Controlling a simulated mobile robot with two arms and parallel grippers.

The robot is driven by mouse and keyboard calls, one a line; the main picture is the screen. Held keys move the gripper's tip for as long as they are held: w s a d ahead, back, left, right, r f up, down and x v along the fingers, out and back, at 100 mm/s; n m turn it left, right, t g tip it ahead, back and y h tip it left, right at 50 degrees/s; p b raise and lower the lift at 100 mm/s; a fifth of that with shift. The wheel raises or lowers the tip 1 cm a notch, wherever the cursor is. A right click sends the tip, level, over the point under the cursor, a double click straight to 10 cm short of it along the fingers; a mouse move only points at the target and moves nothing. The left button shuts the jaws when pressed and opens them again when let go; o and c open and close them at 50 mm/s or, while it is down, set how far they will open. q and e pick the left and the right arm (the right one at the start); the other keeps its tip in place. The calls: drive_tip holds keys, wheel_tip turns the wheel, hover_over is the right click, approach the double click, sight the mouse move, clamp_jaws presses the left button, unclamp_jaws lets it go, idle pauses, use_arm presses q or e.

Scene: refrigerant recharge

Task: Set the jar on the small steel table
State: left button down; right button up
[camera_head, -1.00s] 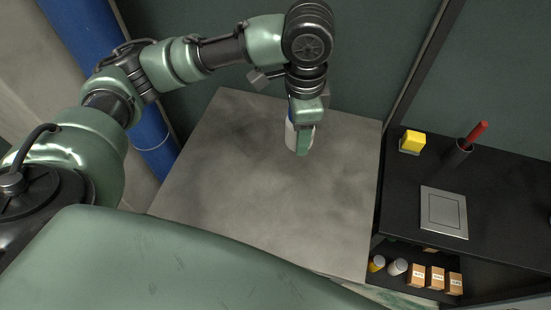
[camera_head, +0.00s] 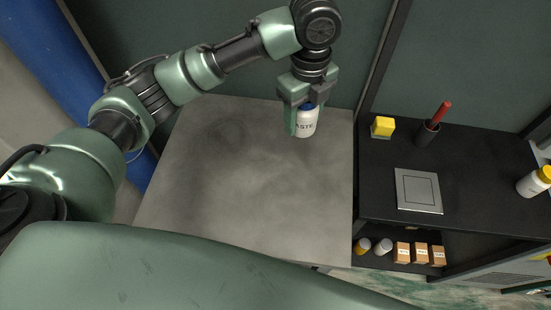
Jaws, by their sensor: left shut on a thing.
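The jar (camera_head: 305,125) is white with a blue lid and dark lettering that partly reads "ASTE". My left gripper (camera_head: 302,108) is shut on it near the lid, and the jar is upright. It is over the far right part of the small steel table (camera_head: 230,185), a bare grey top. I cannot tell whether the jar's base touches the table top. My right gripper is not in view.
A black bench (camera_head: 460,180) stands to the right, with a yellow block (camera_head: 382,127), a red-handled tool in a dark cup (camera_head: 428,131), a square metal plate (camera_head: 418,190) and a yellow-capped bottle (camera_head: 535,181). Small boxes (camera_head: 420,253) and jars sit on its lower shelf.

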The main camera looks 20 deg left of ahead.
use_arm(q)
drive_tip(key=p, duration=0.2)
hover_over(296, 168)
wheel_tip(296, 168, down, 13)
drive_tip(key=shift+r, duration=0.2)
wheel_tip(296, 168, down, 5)
drive_tip(key=shift+r, duration=0.15)
drive_tip(key=shift+f, duration=0.3)
drive_tip(key=shift+f, duration=0.15)
drive_tip(key=c, duration=0.6)
unclamp_jaws()
wheel_tip(296, 168, up, 12)
drive_tip(key=shift+r+b, duration=0.15)
drive_tip(key=shift+b, duration=0.5)
